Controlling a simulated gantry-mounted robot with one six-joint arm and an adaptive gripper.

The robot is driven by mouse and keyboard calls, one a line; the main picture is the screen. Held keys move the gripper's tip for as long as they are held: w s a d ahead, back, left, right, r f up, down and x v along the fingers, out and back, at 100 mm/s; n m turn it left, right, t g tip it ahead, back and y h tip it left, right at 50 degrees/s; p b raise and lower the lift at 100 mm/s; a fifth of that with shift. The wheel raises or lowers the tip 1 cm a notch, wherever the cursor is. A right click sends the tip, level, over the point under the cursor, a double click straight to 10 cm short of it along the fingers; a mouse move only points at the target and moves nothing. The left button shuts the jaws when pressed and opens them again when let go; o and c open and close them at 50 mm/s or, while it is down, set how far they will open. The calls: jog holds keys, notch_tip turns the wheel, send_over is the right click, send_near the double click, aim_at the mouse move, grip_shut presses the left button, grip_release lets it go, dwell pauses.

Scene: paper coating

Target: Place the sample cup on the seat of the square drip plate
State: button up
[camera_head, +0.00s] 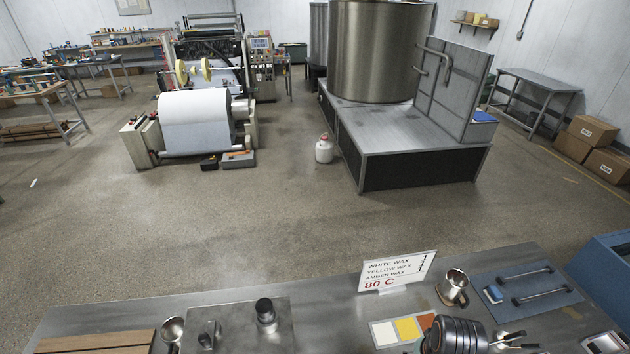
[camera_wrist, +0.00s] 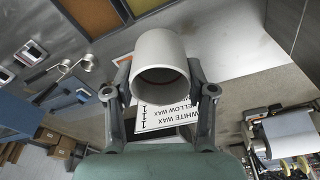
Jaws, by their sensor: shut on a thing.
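The sample cup (camera_wrist: 158,48) is a pale, round cup with its open mouth visible in the wrist view. My gripper (camera_wrist: 159,85) is shut on it, with one finger on each side. A square grey metal plate (camera_head: 237,322) lies on the bench at lower left, well apart from the cup. It carries two upright parts, one with a dark top. I take it for the drip plate; its seat is not clear.
The wax sign (camera_head: 395,270) stands close to the cup. Colour tiles (camera_head: 384,334) lie in front of it. A blue mat with dark handles (camera_head: 545,304) lies to the right. A round-headed metal tool (camera_head: 172,329) and wooden slats (camera_head: 95,343) are left of the plate.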

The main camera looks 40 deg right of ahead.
jog(key=w+a+r+n, duration=0.1)
jog(key=w+a+n, duration=0.2)
jog(key=w+a, duration=0.6)
jog(key=w+a+r+n, duration=0.1)
jog(key=w+a+n, duration=0.35)
jog(key=w, duration=0.95)
jog(key=w+a+r+n+y, duration=0.15)
jog(key=w+a, duration=0.35)
jog(key=a, duration=0.7)
jog(key=w+a+r+n, duration=0.15)
jog(key=w+a, duration=0.35)
jog(key=a, duration=0.6)
jog(key=shift+n+t, duration=0.35)
jog(key=shift+t, duration=0.05)
jog(key=s+f, duration=0.1)
jog(key=s, duration=0.1)
jog(key=s+f, duration=0.1)
jog(key=s, duration=0.2)
jog(key=s+f, duration=0.1)
jog(key=s, duration=0.2)
jog(key=shift+s+a+f, duration=0.1)
jog(key=shift+s, duration=0.05)
